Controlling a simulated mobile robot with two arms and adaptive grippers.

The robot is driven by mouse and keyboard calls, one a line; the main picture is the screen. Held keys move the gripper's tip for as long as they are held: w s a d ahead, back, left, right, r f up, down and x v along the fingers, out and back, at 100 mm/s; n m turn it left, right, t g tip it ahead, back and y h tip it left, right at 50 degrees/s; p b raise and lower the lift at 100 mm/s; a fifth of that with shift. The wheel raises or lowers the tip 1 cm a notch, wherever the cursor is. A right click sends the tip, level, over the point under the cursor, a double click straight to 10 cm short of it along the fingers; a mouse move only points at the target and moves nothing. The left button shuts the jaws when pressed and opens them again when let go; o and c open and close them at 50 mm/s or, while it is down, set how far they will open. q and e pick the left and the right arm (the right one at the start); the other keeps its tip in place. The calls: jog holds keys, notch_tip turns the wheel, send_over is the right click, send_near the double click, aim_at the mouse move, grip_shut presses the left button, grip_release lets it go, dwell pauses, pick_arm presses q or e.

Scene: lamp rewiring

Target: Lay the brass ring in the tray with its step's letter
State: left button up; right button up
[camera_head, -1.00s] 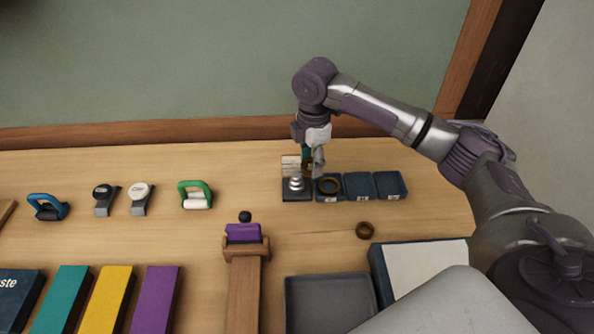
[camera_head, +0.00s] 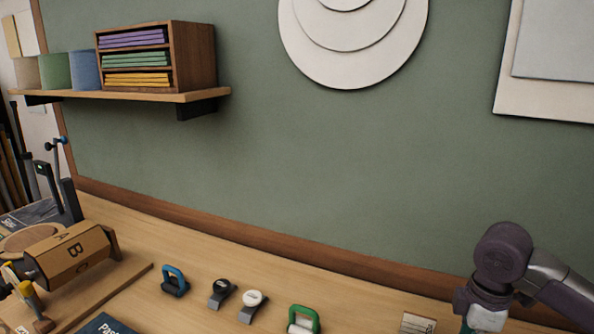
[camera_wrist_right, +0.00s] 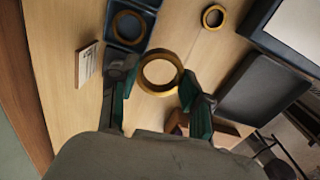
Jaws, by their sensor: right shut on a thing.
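My right gripper (camera_wrist_right: 156,76) is shut on a brass ring (camera_wrist_right: 176,66), which shows between its green-padded fingers in the right wrist view. The held ring appears above the table. Blue trays (camera_wrist_right: 107,33) lie beyond it, and one holds another ring (camera_wrist_right: 118,22). A third ring (camera_wrist_right: 205,18) lies on bare table to their right. No tray letter is readable now. In the head view, only my right wrist shows at the lower right edge. A wooden drum (camera_head: 72,258) there carries the letters A, B and C. My left gripper is not in view.
A small card (camera_wrist_right: 87,62) stands left of the trays. A large dark tray (camera_wrist_right: 262,92) lies at the right. Blue (camera_head: 175,281) and green (camera_head: 304,317) handled tools and two small grey stands lie along the bench. A shelf (camera_head: 150,95) hangs above.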

jog(key=s+a+f+m, duration=0.3)
jog(key=s+a+m, duration=0.6)
jog(key=a+m, duration=0.3)
jog(key=shift+a+f+m, duration=0.3)
jog(key=shift+m, duration=0.6)
